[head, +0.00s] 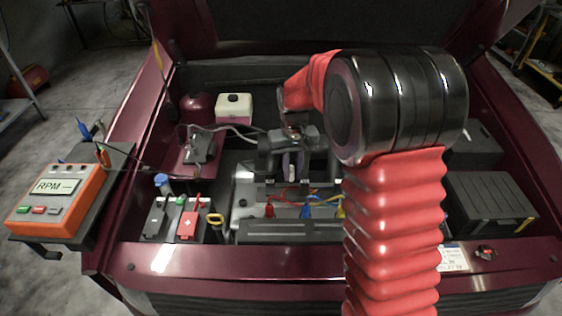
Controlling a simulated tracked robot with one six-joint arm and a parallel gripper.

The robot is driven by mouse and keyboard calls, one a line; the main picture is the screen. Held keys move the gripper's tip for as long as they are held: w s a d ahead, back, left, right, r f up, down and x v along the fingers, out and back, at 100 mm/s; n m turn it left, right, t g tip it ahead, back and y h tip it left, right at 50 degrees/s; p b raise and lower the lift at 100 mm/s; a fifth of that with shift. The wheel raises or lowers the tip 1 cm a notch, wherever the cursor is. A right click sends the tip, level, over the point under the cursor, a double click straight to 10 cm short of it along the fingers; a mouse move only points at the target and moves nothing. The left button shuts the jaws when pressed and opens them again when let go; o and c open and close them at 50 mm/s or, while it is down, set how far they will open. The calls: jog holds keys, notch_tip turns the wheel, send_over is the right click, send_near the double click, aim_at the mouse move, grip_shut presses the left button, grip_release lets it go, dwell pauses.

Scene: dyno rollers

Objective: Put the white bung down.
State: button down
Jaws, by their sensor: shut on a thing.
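My gripper (292,175) hangs over the middle of the open engine bay (265,80), pointing down. It is shut on a small pale thing, which I take to be the white bung (291,165). Only a narrow pale strip of it shows between the dark fingers. The gripper is above and behind a dark grey block with coloured leads. I cannot tell whether the bung touches anything below.
A white tank (234,108) with a dark cap stands behind. Red, blue and yellow leads (305,208) lie in front of my gripper. A battery (180,220), a yellow loop handle (215,220) and an orange RPM meter (57,195) are left. A black box (488,205) is right.

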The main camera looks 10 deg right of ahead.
jog(key=shift+d, duration=0.2)
jog(key=shift+w, duration=0.45)
jog(key=w+r+m, duration=0.1)
jog(key=w+m, duration=0.1)
jog(key=w, duration=1.5)
jog(key=shift+w+r, duration=0.15)
jog(key=shift+r, duration=0.05)
jog(key=shift+s+d+n+t, duration=0.1)
jog(key=shift+s+n+t, duration=0.15)
jog(key=shift+n, duration=1.2)
jog(key=shift+s+n+t, duration=0.15)
jog(key=shift+s+n, duration=0.2)
jog(key=shift+n, duration=1.1)
